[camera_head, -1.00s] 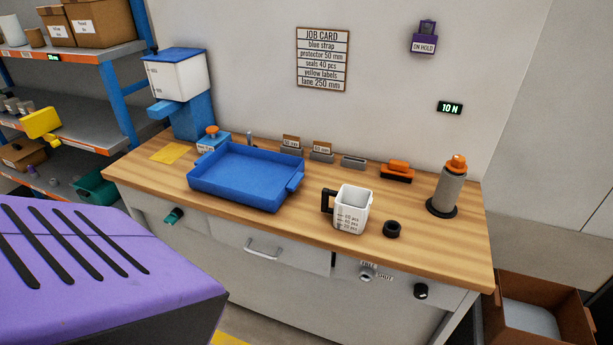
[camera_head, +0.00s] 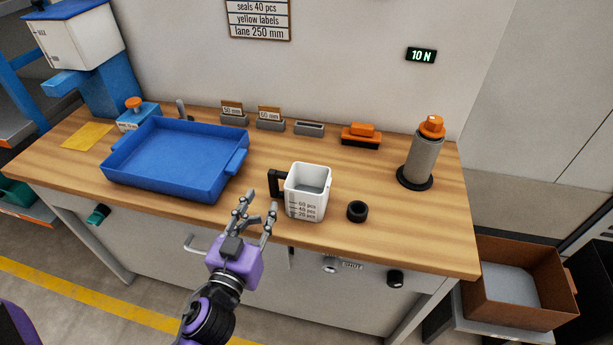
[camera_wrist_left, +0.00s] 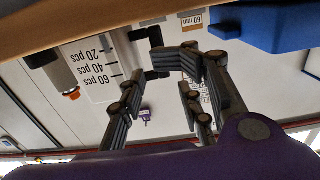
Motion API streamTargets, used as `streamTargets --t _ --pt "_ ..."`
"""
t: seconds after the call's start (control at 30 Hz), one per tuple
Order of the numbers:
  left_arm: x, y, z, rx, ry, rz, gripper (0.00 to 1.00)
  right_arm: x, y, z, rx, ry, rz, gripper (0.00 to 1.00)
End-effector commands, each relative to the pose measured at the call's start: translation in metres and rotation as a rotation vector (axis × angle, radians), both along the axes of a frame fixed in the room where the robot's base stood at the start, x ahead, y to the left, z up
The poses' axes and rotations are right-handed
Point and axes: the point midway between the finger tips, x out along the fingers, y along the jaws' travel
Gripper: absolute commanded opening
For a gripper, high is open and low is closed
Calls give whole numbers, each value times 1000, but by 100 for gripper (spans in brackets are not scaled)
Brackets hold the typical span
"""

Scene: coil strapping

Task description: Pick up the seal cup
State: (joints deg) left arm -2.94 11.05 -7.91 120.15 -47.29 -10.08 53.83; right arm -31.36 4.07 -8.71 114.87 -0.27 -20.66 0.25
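The seal cup (camera_head: 307,193) is a white square measuring cup with piece marks on its front and a black handle (camera_head: 277,184) on its left side. It stands upright on the wooden bench top. My left gripper (camera_head: 256,204) is open and empty at the bench's front edge, to the left of the cup and a little nearer, apart from it. In the left wrist view the cup (camera_wrist_left: 93,70) appears upside down beyond the open fingers (camera_wrist_left: 160,80), with its black handle beside them. My right gripper is not in view.
A blue tray (camera_head: 170,191) lies left of the cup. A black ring (camera_head: 357,211) sits just right of it. A grey cylinder with an orange top (camera_head: 421,160) stands farther right. An orange-black block (camera_head: 361,135) and small label holders (camera_head: 270,122) line the back.

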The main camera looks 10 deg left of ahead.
Motion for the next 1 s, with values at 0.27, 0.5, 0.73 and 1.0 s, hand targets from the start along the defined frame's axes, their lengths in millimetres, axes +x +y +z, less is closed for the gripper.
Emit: streamTargets --t 0.27,0.5,0.73,1.0 --pt "31 -2 12 -7 -24 -2 25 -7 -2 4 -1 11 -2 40" --pt "66 -1 17 -5 -25 -1 25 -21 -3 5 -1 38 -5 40" --pt "82 -1 11 -6 -17 1 25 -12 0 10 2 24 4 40" --pt "82 -1 10 -7 -16 1 13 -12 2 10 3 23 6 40"
